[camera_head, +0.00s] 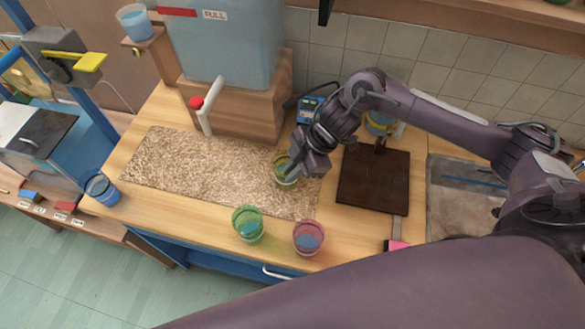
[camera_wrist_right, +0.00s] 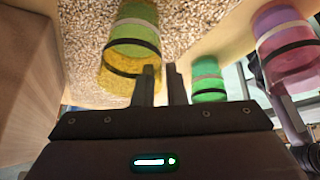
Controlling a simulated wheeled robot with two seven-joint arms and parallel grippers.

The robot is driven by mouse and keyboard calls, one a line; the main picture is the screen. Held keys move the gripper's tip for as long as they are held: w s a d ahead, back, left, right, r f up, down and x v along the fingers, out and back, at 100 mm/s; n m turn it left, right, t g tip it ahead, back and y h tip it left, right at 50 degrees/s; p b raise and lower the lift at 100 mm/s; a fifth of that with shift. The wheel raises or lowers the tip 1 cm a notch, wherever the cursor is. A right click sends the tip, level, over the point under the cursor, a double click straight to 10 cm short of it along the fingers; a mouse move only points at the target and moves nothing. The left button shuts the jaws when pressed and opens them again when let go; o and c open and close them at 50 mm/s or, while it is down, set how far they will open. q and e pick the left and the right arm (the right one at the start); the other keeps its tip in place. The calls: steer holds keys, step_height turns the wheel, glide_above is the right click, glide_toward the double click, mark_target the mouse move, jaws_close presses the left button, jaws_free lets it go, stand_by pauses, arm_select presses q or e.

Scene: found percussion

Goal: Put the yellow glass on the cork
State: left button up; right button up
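The yellow glass (camera_head: 285,174) stands on the speckled cork mat (camera_head: 190,170), near the mat's right end. In the right wrist view the yellow glass (camera_wrist_right: 130,48) shows a black band and a rim close to my fingers. My right gripper (camera_head: 294,172) is at its right side. In the wrist view the two fingers of the right gripper (camera_wrist_right: 160,85) are a narrow gap apart at the glass's wall. Whether they press on the wall is not clear. My left gripper is out of view.
A green glass (camera_head: 248,223) and a pink glass (camera_head: 308,237) stand at the table's front edge. A blue glass (camera_head: 101,189) is at the left corner. A dark board (camera_head: 373,180) lies right of the cork. A big blue container (camera_head: 227,45) stands behind. The cork's left part is clear.

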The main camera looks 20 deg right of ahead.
steer(key=o, duration=0.4)
steer(key=shift+c, duration=0.2)
steer(key=shift+r, duration=0.1)
steer(key=b+v, duration=0.2)
steer(key=v, duration=1)
